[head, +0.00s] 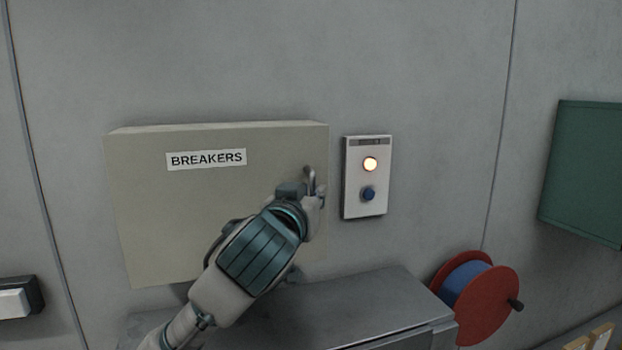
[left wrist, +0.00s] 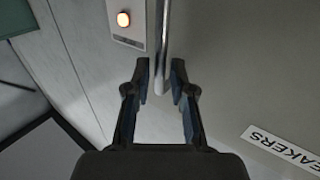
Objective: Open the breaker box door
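The beige breaker box (head: 150,215) with its "BREAKERS" label (head: 206,159) is on the wall, and its door looks closed. A metal bar handle (head: 310,178) is near the door's right edge, partly hidden by my left gripper (head: 308,192). In the left wrist view, my left gripper (left wrist: 161,80) has its fingers spread, one on each side of the handle (left wrist: 162,50). Gaps show between the fingers and the bar, so it is not gripped. The label also shows in the left wrist view (left wrist: 282,149). My right gripper is not in view.
A white panel (head: 350,195) with a lit orange button and a blue button is just right of the box. Below is a grey metal cabinet (head: 385,300), with a red reel (head: 490,305) at its right. A green board (head: 585,170) is at far right.

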